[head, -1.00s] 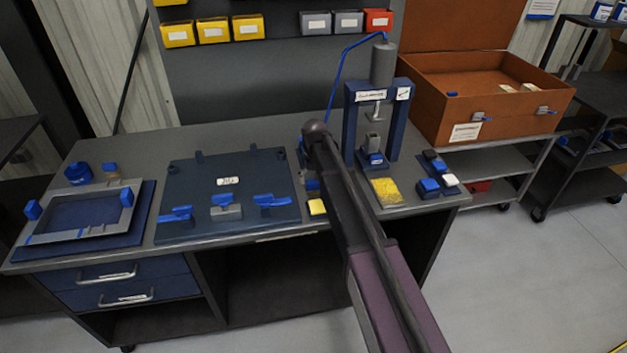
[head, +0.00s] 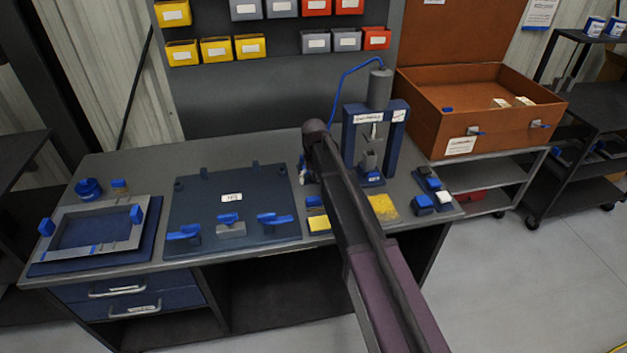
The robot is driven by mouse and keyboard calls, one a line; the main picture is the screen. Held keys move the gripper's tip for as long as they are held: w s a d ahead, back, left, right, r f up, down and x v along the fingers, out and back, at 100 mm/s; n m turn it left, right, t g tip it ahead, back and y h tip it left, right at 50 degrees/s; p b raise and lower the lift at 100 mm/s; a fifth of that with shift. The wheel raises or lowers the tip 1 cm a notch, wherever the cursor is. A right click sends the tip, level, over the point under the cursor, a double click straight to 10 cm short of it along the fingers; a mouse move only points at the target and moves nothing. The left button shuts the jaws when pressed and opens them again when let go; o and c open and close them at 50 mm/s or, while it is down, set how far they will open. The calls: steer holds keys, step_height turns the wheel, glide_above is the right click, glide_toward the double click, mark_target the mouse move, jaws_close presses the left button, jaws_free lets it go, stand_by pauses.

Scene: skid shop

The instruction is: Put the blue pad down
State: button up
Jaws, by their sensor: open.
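My arm reaches over the bench from the lower right, and its dark end is beside the press. My gripper is not seen; the arm hides it. I cannot tell which piece is the blue pad. One blue block (head: 422,203) lies at the right end of the bench, beside a white-topped one (head: 444,198). A dark blue piece (head: 315,202), partly hidden by my arm, lies behind a yellow block (head: 319,224). Another blue piece (head: 371,180) sits at the foot of the blue-framed press (head: 398,130).
A dark fixture plate (head: 205,200) with blue clamps lies mid-bench. A grey frame (head: 70,247) on a blue mat is at left. A yellow pad (head: 383,207) lies in front of the press. An open brown case (head: 435,115) stands at right. Bench space behind the plate is clear.

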steer(key=shift+r+p, duration=1.1)
steer(key=shift+r, duration=0.3)
steer(key=s+d+m, duration=0.3)
steer(key=s+d, duration=1.9)
steer(key=s, duration=0.3)
steer(key=shift+s+d, duration=0.35)
steer(key=shift+s, duration=0.05)
steer(key=shift+w, duration=0.1)
